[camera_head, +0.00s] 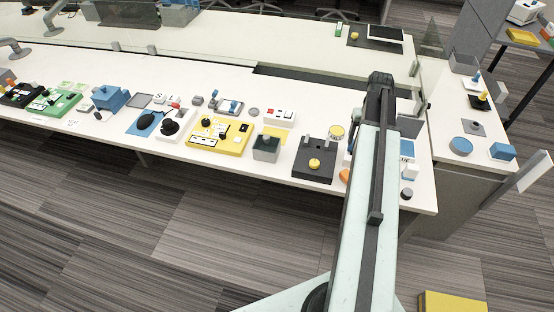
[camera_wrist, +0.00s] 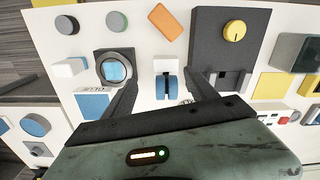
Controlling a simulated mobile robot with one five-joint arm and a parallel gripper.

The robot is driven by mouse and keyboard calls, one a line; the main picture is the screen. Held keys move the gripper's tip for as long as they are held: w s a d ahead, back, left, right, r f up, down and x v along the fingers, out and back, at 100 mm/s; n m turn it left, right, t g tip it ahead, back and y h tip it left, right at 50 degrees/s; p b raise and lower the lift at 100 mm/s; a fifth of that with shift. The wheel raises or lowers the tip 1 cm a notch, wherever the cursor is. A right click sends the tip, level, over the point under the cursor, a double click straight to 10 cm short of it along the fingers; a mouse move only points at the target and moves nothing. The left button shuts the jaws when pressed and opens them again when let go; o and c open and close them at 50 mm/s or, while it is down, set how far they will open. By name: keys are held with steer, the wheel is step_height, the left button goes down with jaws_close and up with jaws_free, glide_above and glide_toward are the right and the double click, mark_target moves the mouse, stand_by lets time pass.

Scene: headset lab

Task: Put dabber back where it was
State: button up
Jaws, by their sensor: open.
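In the wrist view, a small white piece with a blue rounded part (camera_wrist: 160,84) stands on the white table between my gripper's fingers; it may be the dabber, but I cannot tell for sure. My gripper (camera_wrist: 165,80) is open, one dark finger on each side of this piece, with gaps visible on both sides. To its left is a dark square holder with a light blue round face (camera_wrist: 113,70), above a blue pad (camera_wrist: 93,106) with a partly hidden printed label. In the head view my arm hides the gripper and most of this area.
A dark board with a yellow knob (camera_wrist: 235,30) lies right of my gripper, and also shows in the head view (camera_head: 315,164). An orange block (camera_wrist: 166,18) and grey cylinders (camera_wrist: 117,21) lie beyond. A yellow panel (camera_head: 220,138) and several devices crowd the table leftward.

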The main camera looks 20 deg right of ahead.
steer(key=w+a+n, duration=0.2)
steer(key=a+n, duration=0.2)
steer(key=a, duration=3.5)
steer(key=shift+w+a+n, duration=0.25)
steer(key=shift+w+n, duration=0.15)
